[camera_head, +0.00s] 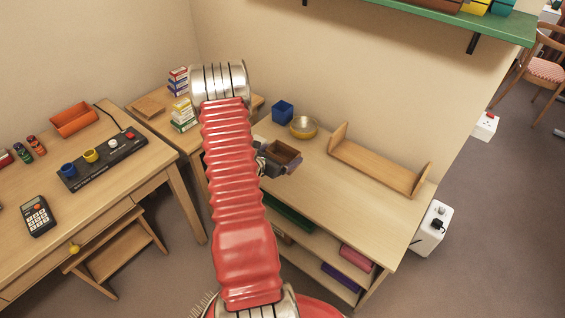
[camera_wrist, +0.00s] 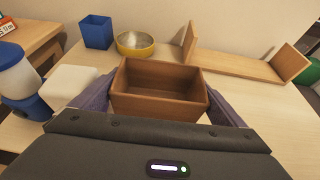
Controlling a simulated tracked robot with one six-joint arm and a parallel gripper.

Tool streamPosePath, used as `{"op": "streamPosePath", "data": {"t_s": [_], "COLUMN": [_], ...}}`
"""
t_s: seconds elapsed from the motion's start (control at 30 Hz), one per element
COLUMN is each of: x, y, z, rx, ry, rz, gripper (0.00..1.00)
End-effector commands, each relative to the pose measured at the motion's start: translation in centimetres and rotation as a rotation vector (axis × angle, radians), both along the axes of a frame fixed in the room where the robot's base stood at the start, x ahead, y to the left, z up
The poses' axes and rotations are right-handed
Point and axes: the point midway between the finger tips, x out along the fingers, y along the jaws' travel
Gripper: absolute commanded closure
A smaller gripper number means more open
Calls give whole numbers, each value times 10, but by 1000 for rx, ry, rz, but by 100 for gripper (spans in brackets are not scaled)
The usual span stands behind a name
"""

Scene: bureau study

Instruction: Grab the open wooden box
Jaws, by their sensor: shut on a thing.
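The open wooden box (camera_wrist: 158,103) is brown, rectangular and empty, with its open top facing up. In the wrist view my gripper (camera_wrist: 166,100) has one finger against each side of it and is shut on it. In the head view the box (camera_head: 284,152) shows at the near left part of the low shelf unit's top, with my gripper (camera_head: 279,158) around it, partly hidden by my red arm. I cannot tell whether the box's bottom touches the surface.
Behind the box on the shelf top (camera_head: 335,190) stand a blue cup (camera_head: 283,112), a yellow-rimmed bowl (camera_head: 303,127) and a wooden book rack (camera_head: 378,168). A blue-and-white object (camera_wrist: 25,80) stands close left in the wrist view. The right front of the top is clear.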

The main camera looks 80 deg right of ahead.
Motion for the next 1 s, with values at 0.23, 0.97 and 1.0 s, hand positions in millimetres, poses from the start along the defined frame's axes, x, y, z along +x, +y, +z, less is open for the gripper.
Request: {"op": "streamPosePath", "data": {"t_s": [0.23, 0.97, 1.0], "x": [0, 0, 1], "y": [0, 0, 1], "z": [23, 25, 23], "rx": [0, 1, 1], "ry": [0, 1, 1], "rz": [0, 3, 8], "gripper": [31, 31, 31]}}
